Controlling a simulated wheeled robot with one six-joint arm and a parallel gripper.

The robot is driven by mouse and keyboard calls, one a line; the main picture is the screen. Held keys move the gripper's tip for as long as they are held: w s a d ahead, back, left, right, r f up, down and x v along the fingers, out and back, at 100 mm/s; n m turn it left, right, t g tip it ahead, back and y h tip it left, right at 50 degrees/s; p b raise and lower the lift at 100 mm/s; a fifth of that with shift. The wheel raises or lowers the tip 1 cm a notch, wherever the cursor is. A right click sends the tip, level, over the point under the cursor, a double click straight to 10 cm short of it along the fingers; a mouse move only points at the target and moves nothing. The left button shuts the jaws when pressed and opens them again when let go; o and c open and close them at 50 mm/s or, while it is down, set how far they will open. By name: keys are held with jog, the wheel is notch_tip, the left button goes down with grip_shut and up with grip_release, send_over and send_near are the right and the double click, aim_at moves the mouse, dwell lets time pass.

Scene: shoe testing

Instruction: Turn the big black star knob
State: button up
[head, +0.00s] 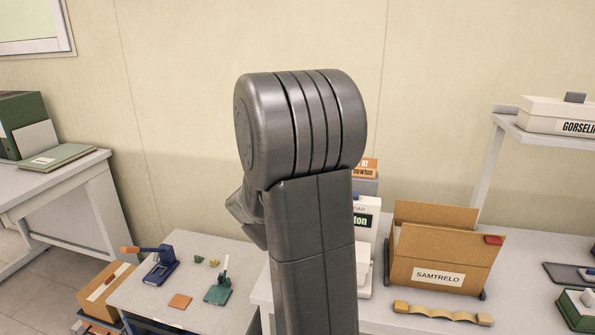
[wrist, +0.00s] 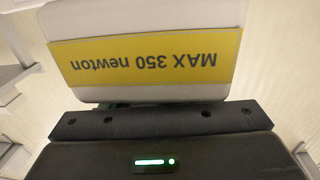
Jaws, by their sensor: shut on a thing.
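The big black star knob is not visible in either view. In the wrist view, the dark body of my gripper (wrist: 156,122) fills the lower part, with a lit green bar on it. Its fingers are hidden behind that body. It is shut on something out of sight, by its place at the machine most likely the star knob. Right in front of it is a white machine part with a yellow label (wrist: 145,58) reading "MAX 350 newton", upside down. In the head view, my arm hides most of the white testing machine (head: 364,274) and all of my gripper.
A cardboard box (head: 440,255) marked SAMTRELO stands right of the machine, with a tan wavy sole-like strip (head: 442,313) before it. A lower table (head: 200,255) at left holds a blue tool (head: 161,265) and a green tool (head: 219,289). A shelf (head: 545,130) stands at right.

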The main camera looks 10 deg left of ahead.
jog(key=m+h+p, duration=0.1)
jog(key=h, duration=0.1)
jog(key=m+g+h+p, duration=0.1)
jog(key=m+h, duration=0.1)
jog(key=m+g+h+p, duration=0.1)
jog(key=h+p, duration=0.1)
jog(key=shift+s+d+r+m+h, duration=0.1)
jog(key=shift+d+r+m+h, duration=0.2)
jog(key=shift+h, duration=0.1)
jog(key=shift+s+d+f+m+g+h+p, duration=0.1)
jog(key=shift+m+g+h+p, duration=0.35)
jog(key=shift+m+g+h, duration=0.45)
jog(key=shift+s+d+f+m+g+h+p, duration=0.15)
jog(key=shift+m+g+h+p, duration=0.25)
jog(key=shift+m+g+h, duration=0.5)
jog(key=shift+d+r+m+g+h+p, duration=0.1)
jog(key=shift+m+g+h+p, duration=0.35)
jog(key=shift+m+g+h, duration=0.4)
jog(key=shift+g+h, duration=0.25)
jog(key=shift+h, duration=0.1)
jog(key=o, duration=1)
jog(key=shift+f, duration=0.1)
